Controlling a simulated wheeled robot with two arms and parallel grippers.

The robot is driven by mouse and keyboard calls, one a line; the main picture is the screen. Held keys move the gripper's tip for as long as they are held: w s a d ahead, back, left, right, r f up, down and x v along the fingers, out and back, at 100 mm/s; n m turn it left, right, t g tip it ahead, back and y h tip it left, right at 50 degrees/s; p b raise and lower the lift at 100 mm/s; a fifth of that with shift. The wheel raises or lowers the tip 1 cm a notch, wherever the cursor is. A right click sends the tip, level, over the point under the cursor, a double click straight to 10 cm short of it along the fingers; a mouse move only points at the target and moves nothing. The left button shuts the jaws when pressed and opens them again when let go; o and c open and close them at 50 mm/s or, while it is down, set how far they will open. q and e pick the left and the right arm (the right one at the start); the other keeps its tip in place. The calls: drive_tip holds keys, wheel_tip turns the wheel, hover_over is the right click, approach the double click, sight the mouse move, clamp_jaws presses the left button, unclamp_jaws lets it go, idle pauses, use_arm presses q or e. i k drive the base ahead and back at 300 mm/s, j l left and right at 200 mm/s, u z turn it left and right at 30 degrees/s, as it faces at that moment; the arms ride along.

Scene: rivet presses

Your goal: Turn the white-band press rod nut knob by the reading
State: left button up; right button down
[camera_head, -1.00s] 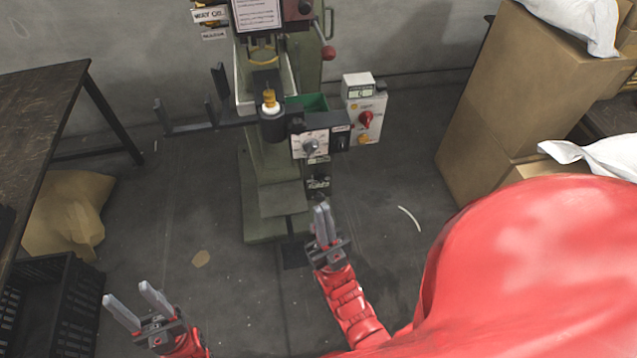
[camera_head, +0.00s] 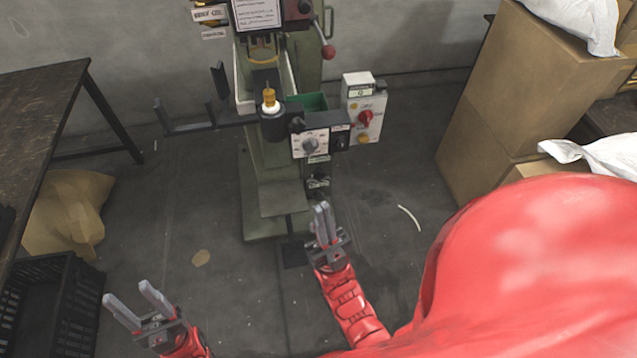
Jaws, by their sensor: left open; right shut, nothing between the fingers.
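The rivet press (camera_head: 270,190) stands ahead of me, green-grey, with a white band and brass-coloured rod tip (camera_head: 268,97) above its black front post. A grey knob (camera_head: 310,146) sits on a white dial plate on the press front, with a darker knob (camera_head: 340,141) beside it. A small readout (camera_head: 360,91) tops the control box at right; its digits are too small to read. My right gripper (camera_head: 323,216) is shut and empty, below and in front of the press. My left gripper (camera_head: 137,297) is open and empty at lower left, well apart from the press.
A control box with a red knob (camera_head: 366,118) is on the press's right. A dark table (camera_head: 35,110) and a black crate (camera_head: 45,310) are at left. Cardboard boxes (camera_head: 530,80) stand at right. Black bracket arms (camera_head: 190,127) reach left from the press.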

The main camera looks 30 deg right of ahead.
sight(320, 196)
drive_tip(key=i+j, duration=0.3)
drive_tip(key=i+j+z, duration=0.15)
drive_tip(key=z, duration=0.2)
drive_tip(key=i+j+z, duration=0.2)
drive_tip(key=z, duration=0.2)
drive_tip(key=i+j+z, duration=0.15)
drive_tip(key=j+z, duration=0.2)
drive_tip(key=i+j+z, duration=0.2)
drive_tip(key=i, duration=0.2)
